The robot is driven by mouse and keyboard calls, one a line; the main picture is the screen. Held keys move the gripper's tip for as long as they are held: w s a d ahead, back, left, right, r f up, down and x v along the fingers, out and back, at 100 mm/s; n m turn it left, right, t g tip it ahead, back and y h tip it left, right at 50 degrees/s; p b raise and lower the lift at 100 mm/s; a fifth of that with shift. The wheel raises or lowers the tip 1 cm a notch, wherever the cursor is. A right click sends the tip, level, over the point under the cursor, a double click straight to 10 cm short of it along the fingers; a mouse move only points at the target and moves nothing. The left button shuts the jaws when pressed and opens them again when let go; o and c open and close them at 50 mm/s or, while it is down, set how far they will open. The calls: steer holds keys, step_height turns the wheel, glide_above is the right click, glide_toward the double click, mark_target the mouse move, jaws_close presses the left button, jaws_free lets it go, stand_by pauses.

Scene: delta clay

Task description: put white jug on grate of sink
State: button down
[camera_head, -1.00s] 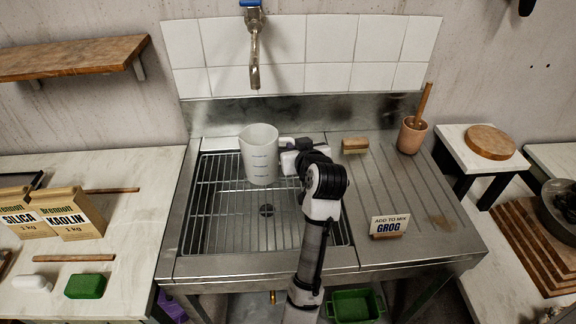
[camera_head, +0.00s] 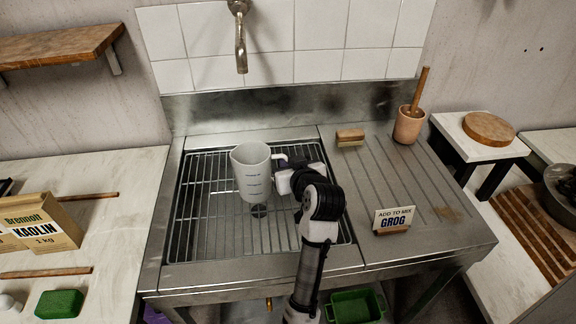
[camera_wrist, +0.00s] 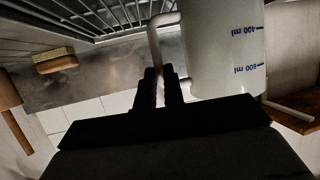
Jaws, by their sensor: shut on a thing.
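The white jug (camera_head: 252,172) has measuring marks and stands about upright over the sink grate (camera_head: 205,215), near its middle. My gripper (camera_head: 290,172) is at the jug's right side. In the wrist view my gripper (camera_wrist: 160,80) is shut on the handle of the jug (camera_wrist: 215,50), whose marks show there. The wire grate also shows at the top of the wrist view (camera_wrist: 88,18). I cannot tell for sure whether the jug's base touches the grate.
A tap (camera_head: 240,40) hangs above the sink's back. A KAOLIN box (camera_head: 45,222) stands on the left counter. The grate around the jug looks clear.

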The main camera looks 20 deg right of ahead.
steer(key=shift+f, duration=0.2)
steer(key=c, duration=1.5)
jaws_free()
steer(key=shift+r, duration=0.15)
